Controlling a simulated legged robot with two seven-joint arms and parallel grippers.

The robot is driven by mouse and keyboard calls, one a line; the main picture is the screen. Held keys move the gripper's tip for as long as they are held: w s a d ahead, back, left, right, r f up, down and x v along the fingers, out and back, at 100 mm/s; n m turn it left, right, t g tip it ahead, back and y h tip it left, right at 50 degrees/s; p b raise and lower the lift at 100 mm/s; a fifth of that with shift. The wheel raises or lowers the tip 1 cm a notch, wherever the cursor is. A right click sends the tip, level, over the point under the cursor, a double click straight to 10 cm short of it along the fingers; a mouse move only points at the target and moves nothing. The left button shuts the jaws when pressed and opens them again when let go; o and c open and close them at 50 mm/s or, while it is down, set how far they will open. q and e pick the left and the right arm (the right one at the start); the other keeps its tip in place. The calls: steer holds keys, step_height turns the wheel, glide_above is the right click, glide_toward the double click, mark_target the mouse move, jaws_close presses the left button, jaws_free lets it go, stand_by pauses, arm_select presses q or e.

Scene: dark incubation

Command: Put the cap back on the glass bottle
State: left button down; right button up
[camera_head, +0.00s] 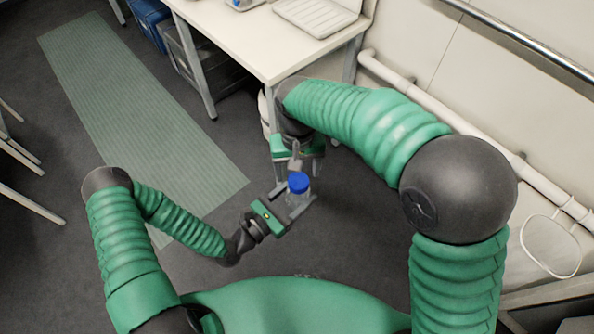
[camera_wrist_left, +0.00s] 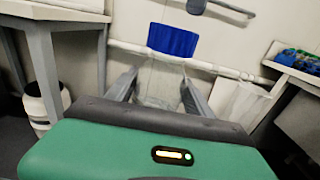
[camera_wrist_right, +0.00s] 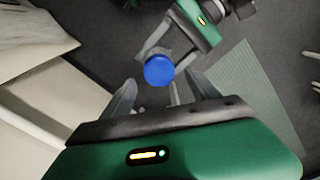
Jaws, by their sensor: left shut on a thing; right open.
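The clear glass bottle (camera_head: 297,201) stands upright in my left gripper (camera_head: 290,208), which is shut around its body. It also shows between the fingers in the left wrist view (camera_wrist_left: 160,82). The blue cap (camera_head: 298,182) sits on top of the bottle; whether it is fully screwed down I cannot tell. My right gripper (camera_head: 297,170) is open and empty, with its fingers pointing toward the cap from the far side. In the right wrist view the blue cap (camera_wrist_right: 159,71) lies just beyond the open fingertips, apart from them.
A white table (camera_head: 262,42) with a light rack (camera_head: 308,14) stands behind my right gripper. A white pipe (camera_head: 450,120) runs along the wall at right. A green floor mat (camera_head: 140,115) lies at left. The floor around the grippers is clear.

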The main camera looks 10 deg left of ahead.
mark_target(298, 180)
steer(key=shift+c, duration=0.2)
steer(key=shift+w+r+n, duration=0.1)
steer(key=shift+r+n, duration=0.35)
steer(key=shift+n, duration=0.35)
steer(key=shift+c, duration=0.3)
step_height(298, 180, up, 3)
steer(key=n, duration=0.5)
steer(key=shift+f, duration=0.15)
step_height(298, 180, down, 8)
steer(key=shift+f, duration=0.1)
